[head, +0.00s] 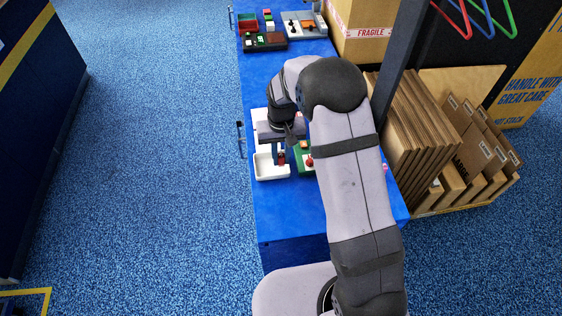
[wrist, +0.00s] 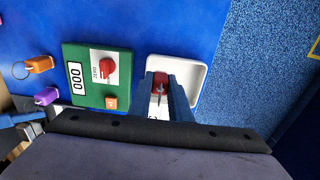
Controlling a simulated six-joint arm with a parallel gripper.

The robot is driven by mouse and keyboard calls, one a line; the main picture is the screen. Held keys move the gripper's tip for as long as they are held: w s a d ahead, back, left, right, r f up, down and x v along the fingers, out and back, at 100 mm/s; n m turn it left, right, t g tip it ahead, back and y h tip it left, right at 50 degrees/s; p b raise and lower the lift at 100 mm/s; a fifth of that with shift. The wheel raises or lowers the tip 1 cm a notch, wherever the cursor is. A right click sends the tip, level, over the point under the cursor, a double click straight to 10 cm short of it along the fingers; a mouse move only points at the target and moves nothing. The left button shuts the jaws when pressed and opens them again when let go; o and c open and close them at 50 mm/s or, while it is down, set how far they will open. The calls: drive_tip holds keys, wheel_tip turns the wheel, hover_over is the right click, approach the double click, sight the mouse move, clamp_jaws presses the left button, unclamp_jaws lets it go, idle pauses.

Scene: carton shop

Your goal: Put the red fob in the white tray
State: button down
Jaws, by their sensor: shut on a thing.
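The red fob (wrist: 161,78) is between the two blue fingers of my gripper (wrist: 161,84), which is shut on it. A white part shows just below the red in the wrist view. The white tray (wrist: 194,82) is a shallow dish with a pale inside, and the fingers and fob overlap its left part in that view. In the head view, my gripper (head: 280,158) is over the right side of the white tray (head: 258,167). The fob is small there, and its exact height above the tray is unclear. The tray floor that shows looks empty.
A green box (wrist: 90,85) with a red knob (wrist: 107,67) and a display stands beside the tray. An orange fob (wrist: 39,64) and a purple fob (wrist: 47,96) lie beyond it. More bins and devices stand at the far end of the blue bench (head: 290,215).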

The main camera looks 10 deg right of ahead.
sight(281, 163)
drive_tip(key=shift+f, duration=1.55)
drive_tip(key=shift+f, duration=0.2)
drive_tip(key=c, duration=1.6)
unclamp_jaws()
drive_tip(key=shift+c, duration=0.2)
drive_tip(key=shift+r, duration=0.1)
wheel_tip(281, 163, up, 12)
drive_tip(key=shift+r+b, duration=0.15)
drive_tip(key=shift+b, duration=0.6)
drive_tip(key=s+d, duration=0.3)
drive_tip(key=s, duration=0.9)
drive_tip(key=s+d, duration=0.3)
drive_tip(key=s, duration=0.8)
drive_tip(key=shift+s+f, duration=0.4)
